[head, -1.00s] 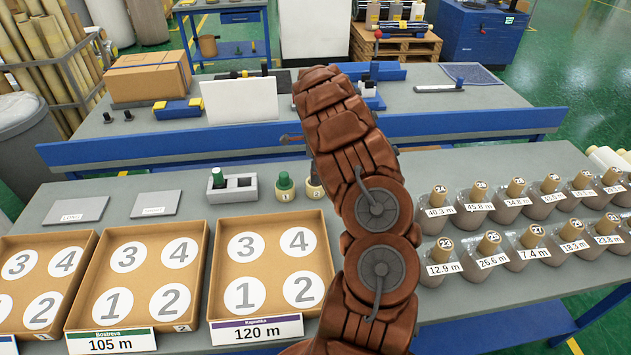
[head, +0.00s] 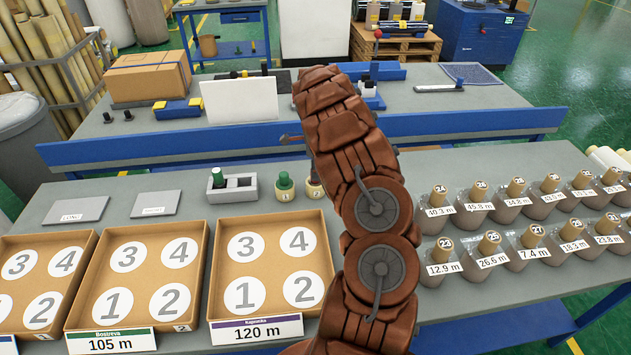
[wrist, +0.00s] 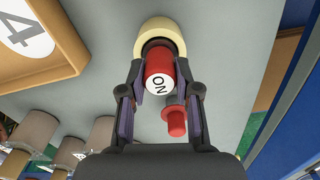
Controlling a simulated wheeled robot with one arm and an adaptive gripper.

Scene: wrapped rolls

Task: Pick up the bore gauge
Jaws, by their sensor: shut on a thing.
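In the wrist view my gripper (wrist: 160,92) is shut on a red cylindrical gauge (wrist: 158,72), its end marked with letters that read as NO. Its far part is dark and meets a cream ring (wrist: 160,38). I cannot tell whether it sits inside the ring or only in front of it. A green-topped plug (head: 218,178) stands in a grey holder (head: 240,190).
Shallow trays with numbered circles (head: 262,305) lie at the front left. Several wrapped rolls with length labels (head: 480,245) stand on the right. Two grey plates (head: 155,204) lie behind the trays. A blue-edged bench (head: 200,150) stands behind.

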